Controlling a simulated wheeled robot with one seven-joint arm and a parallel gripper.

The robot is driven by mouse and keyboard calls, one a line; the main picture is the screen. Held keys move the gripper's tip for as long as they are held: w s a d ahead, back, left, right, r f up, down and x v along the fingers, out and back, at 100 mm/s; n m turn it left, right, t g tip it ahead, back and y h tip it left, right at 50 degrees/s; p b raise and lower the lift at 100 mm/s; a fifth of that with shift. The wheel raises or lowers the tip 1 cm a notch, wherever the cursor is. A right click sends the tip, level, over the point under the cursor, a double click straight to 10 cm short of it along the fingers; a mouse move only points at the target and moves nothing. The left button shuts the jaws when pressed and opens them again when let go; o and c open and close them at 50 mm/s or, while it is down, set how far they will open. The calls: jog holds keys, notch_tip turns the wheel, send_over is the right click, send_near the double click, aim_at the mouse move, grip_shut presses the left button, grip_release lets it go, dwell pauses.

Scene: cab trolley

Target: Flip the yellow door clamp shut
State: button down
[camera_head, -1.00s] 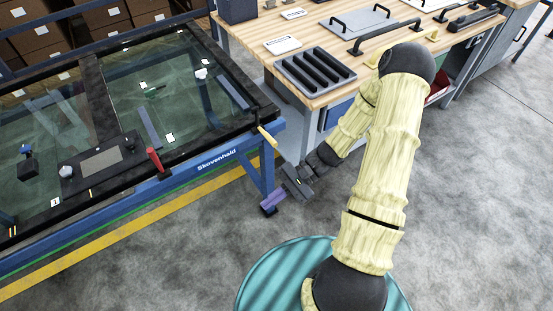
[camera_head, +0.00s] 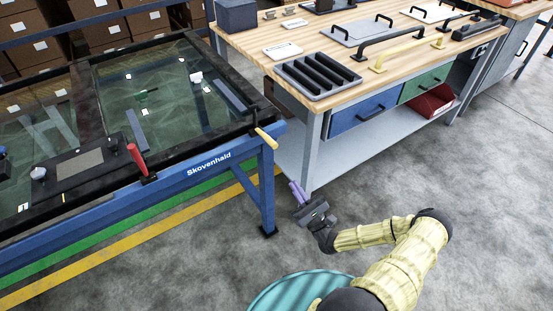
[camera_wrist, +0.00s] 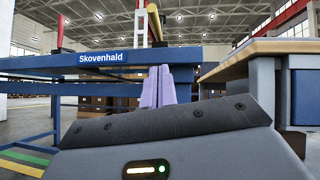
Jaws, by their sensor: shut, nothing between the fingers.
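The yellow door clamp (camera_head: 266,138) is a short yellow handle at the near right corner of the blue trolley. It sticks out past the frame edge, tilted down toward the floor. It also shows at the top of the wrist view (camera_wrist: 154,22), above the fingers. A red-handled clamp (camera_head: 137,158) stands upright further left on the trolley edge. My gripper (camera_head: 297,190) is shut and empty, its purple fingers together. It is below and to the right of the yellow clamp, apart from it. In the wrist view the fingers (camera_wrist: 159,86) point up and forward.
The blue trolley (camera_head: 215,160) carries a dark-framed glass door (camera_head: 165,85). A wooden workbench (camera_head: 300,45) with a black ribbed tray (camera_head: 317,74) stands to the right, its leg close behind my gripper. Open concrete floor lies in front and to the right.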

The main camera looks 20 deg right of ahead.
jog(key=shift+r, duration=0.1)
jog(key=s+r+x, duration=0.1)
jog(key=r+x, duration=0.1)
jog(key=x, duration=1.1)
jog(key=shift+s+p, duration=0.3)
jog(key=shift+s, duration=0.15)
jog(key=shift+r+p, duration=0.1)
jog(key=shift+p, duration=0.35)
